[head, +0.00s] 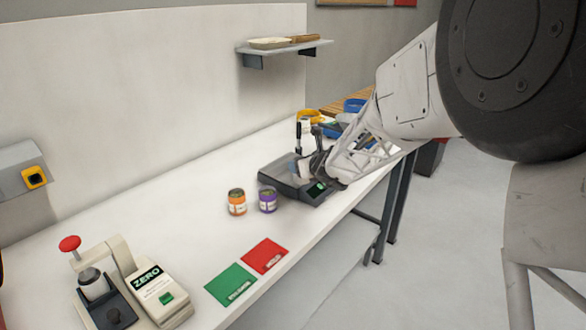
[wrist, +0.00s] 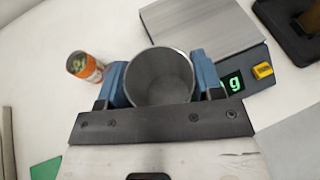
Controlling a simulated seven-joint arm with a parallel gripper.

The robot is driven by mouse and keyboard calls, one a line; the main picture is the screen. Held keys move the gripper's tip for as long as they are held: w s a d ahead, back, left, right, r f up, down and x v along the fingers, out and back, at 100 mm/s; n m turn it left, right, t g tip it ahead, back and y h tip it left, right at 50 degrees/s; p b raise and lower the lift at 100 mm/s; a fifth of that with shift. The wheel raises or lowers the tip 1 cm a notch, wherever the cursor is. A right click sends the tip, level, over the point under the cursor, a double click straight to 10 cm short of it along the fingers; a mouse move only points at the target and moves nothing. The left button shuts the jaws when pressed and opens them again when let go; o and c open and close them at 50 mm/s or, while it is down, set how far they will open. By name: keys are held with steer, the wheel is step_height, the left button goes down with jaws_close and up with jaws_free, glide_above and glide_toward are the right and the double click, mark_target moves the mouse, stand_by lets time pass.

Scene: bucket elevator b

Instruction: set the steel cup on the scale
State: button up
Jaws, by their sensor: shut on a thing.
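The steel cup (wrist: 160,76) is between the two blue-padded fingers of my gripper (wrist: 160,84), which is shut on it. I look down into its open top in the wrist view, and its inside looks empty. The scale, with a bare metal plate (wrist: 200,22) and a lit green display, lies just beyond the cup. The cup's far rim overlaps the plate's near edge in that view; I cannot tell its height above the scale. In the head view my gripper (head: 318,150) is over the dark scale (head: 283,183), and the cup is hard to make out.
An orange-labelled jar (head: 237,202) and a purple-labelled jar (head: 267,200) stand left of the scale. A green card (head: 231,285) and a red card (head: 264,256) lie on the white bench. A ZERO-marked device (head: 150,285) stands front left. Blue and yellow containers (head: 311,117) are behind.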

steer(key=shift+w, duration=0.45)
steer(key=shift+w+a+f, duration=0.2)
steer(key=shift+w+f, duration=0.05)
steer(key=shift+w, duration=2.4)
steer(key=shift+w+a+f, duration=0.2)
steer(key=shift+w+a, duration=0.05)
steer(key=shift+w, duration=2.4)
steer(key=shift+w+a+f, duration=0.2)
steer(key=shift+w+f, duration=0.05)
steer(key=shift+w, duration=2.4)
steer(key=shift+f, duration=0.1)
steer(key=shift+f, duration=1.7)
steer(key=shift+f, duration=0.1)
steer(key=o, duration=0.9)
steer(key=shift+o, duration=0.2)
